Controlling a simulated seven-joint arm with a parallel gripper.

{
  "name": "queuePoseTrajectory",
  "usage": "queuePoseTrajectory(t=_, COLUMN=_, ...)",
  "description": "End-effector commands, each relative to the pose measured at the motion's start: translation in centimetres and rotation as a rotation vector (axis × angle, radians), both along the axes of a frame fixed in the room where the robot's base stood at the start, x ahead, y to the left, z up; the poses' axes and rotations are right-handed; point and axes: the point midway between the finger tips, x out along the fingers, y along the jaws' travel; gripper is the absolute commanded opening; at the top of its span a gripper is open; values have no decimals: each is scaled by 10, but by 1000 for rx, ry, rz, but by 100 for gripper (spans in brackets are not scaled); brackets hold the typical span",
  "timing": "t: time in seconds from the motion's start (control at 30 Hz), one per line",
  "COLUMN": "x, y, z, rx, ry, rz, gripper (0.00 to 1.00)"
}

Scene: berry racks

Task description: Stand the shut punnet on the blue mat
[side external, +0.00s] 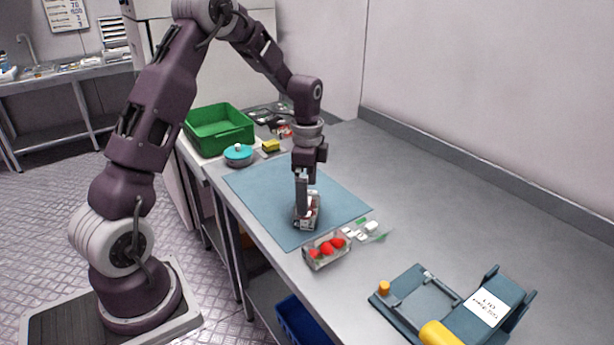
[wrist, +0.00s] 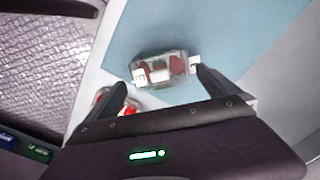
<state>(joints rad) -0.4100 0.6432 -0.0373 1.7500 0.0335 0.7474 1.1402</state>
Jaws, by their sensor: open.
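A small clear punnet with red berries and white labels (side external: 313,222) stands upright on the blue mat (side external: 265,185), near its front edge. It looks shut. In the wrist view the punnet (wrist: 160,69) lies between and a little beyond my fingertips, with the mat (wrist: 225,30) around it. My gripper (side external: 303,207) points down over the punnet, with its fingers open. In the wrist view my gripper (wrist: 150,72) has one finger on each side of the punnet. I cannot tell whether either finger touches it.
An open punnet with strawberries (side external: 328,252) stands on the steel bench just off the mat. A blue-grey fixture (side external: 425,295) with a yellow roller is at front right. A green crate (side external: 218,130), teal-lidded pot (side external: 239,154) and yellow sponge (side external: 271,146) are behind. The bench's right side is clear.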

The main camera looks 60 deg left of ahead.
Motion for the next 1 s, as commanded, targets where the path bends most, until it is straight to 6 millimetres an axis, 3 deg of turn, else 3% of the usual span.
queuePoseTrajectory(t=0.2, x=1, y=0, z=55, rx=1, ry=-4, rz=0, gripper=100)
queuePoseTrajectory(t=0.37, x=-1, y=-1, z=75, rx=1, ry=-4, rz=3, gripper=100)
queuePoseTrajectory(t=0.47, x=-12, y=-18, z=101, rx=16, ry=-37, rz=49, gripper=100)
queuePoseTrajectory(t=0.57, x=-45, y=-55, z=145, rx=34, ry=-120, rz=170, gripper=100)
queuePoseTrajectory(t=0.7, x=-124, y=-110, z=191, rx=5, ry=-272, rz=397, gripper=100)
queuePoseTrajectory(t=0.83, x=-195, y=-141, z=198, rx=-82, ry=-390, rz=595, gripper=100)
queuePoseTrajectory(t=0.9, x=-221, y=-150, z=193, rx=-131, ry=-430, rz=671, gripper=100)
queuePoseTrajectory(t=1.0, x=-243, y=-155, z=185, rx=-179, ry=-458, rz=741, gripper=100)
